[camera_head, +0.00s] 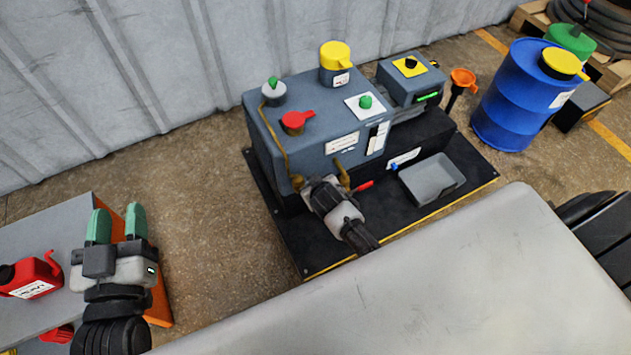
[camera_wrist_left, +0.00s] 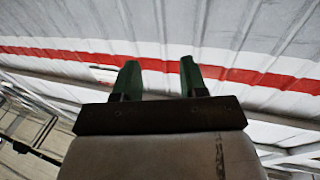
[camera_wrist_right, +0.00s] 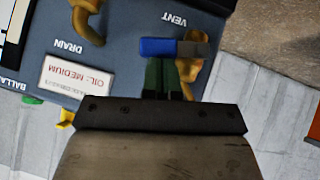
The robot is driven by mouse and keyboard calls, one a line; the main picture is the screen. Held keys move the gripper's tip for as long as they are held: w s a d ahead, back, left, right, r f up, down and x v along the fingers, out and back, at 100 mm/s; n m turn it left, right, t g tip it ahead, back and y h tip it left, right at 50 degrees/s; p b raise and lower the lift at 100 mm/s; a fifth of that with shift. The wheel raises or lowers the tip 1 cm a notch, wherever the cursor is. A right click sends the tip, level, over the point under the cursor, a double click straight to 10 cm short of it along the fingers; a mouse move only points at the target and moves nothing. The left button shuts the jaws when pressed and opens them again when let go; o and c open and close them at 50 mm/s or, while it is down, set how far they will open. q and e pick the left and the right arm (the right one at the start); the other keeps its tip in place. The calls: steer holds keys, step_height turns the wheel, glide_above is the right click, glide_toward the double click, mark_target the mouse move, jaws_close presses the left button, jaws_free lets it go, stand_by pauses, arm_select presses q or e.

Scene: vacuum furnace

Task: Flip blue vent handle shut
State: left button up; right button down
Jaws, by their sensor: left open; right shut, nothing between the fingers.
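The blue vent handle (camera_wrist_right: 158,47) shows in the right wrist view, below the upside-down VENT label. Its blue grip lies crosswise in the picture, with its grey end over the brass vent valve (camera_wrist_right: 189,67). My right gripper (camera_wrist_right: 165,65) is shut and empty, its green fingertips right at the handle's near side. I cannot tell whether they touch it. In the head view my right gripper (camera_head: 318,184) is at the front left of the grey pump (camera_head: 325,135), and the blue handle is hidden. My left gripper (camera_head: 117,215) is open and empty by the grey table.
A second brass valve (camera_wrist_right: 88,20) sits by the DRAIN label. A red handle (camera_head: 362,186) and a grey tray (camera_head: 432,178) are right of my right gripper. A red can (camera_head: 30,276) stands on the table (camera_head: 50,235) at left. A blue drum (camera_head: 520,95) stands at back right.

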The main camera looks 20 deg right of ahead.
arm_select(q)
steer(key=shift+s+a+f+g+y+p, duration=0.2)
steer(key=shift+f+g+y+p, duration=0.1)
steer(key=shift+f+g, duration=0.55)
steer(key=shift+s+a+f+g+y+p, duration=0.25)
steer(key=shift+f+g+p, duration=0.1)
steer(key=shift+f+g, duration=0.5)
steer(key=shift+s+a+f+g+y+p, duration=0.2)
steer(key=shift+f+g+y+p, duration=0.1)
steer(key=shift+f+g, duration=0.55)
steer(key=shift+f, duration=0.15)
